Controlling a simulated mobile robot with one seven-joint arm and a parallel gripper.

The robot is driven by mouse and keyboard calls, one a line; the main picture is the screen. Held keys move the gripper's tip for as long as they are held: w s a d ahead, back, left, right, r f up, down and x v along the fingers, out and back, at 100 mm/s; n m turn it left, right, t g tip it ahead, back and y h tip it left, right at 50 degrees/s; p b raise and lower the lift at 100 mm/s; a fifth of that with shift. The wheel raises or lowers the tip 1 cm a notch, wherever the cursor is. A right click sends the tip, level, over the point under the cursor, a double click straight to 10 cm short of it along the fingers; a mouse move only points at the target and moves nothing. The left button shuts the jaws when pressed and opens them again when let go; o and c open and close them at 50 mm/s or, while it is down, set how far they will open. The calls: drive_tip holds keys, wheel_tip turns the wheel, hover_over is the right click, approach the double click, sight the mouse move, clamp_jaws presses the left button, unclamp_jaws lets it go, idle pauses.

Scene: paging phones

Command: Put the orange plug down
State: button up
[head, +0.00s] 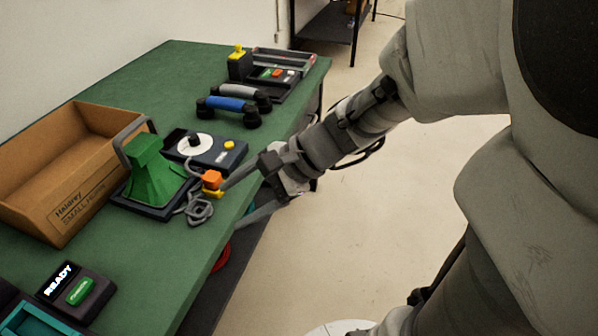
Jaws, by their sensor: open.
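The orange plug (212,180) is at the right edge of the green table, a small orange block with a yellow part below it. A coiled grey cord (198,209) lies next to it on the tabletop. My gripper (230,206) reaches in from the right with its two fingers spread wide. The upper fingertip is close beside the plug; I cannot tell whether it touches. The lower fingertip is near the table edge. The plug is not between closed fingers.
A green horn-shaped device (150,168) stands left of the plug, before a cardboard box (60,185). A dial unit (205,150), blue and grey handsets (233,105) and a button panel (275,77) stand farther back. A READY box (76,291) is at the front. Open floor lies right.

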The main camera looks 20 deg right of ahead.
drive_tip(key=s+d+r+n+t+h, duration=0.2)
drive_tip(key=s+d+r+n+h, duration=0.4)
drive_tip(key=n, duration=0.8)
drive_tip(key=s+d+h, duration=0.2)
drive_tip(key=d+h, duration=0.1)
drive_tip(key=d, duration=0.1)
drive_tip(key=shift+r, duration=0.4)
wheel_tip(320, 180, up, 16)
drive_tip(key=p, duration=1.6)
drive_tip(key=shift+r, duration=0.2)
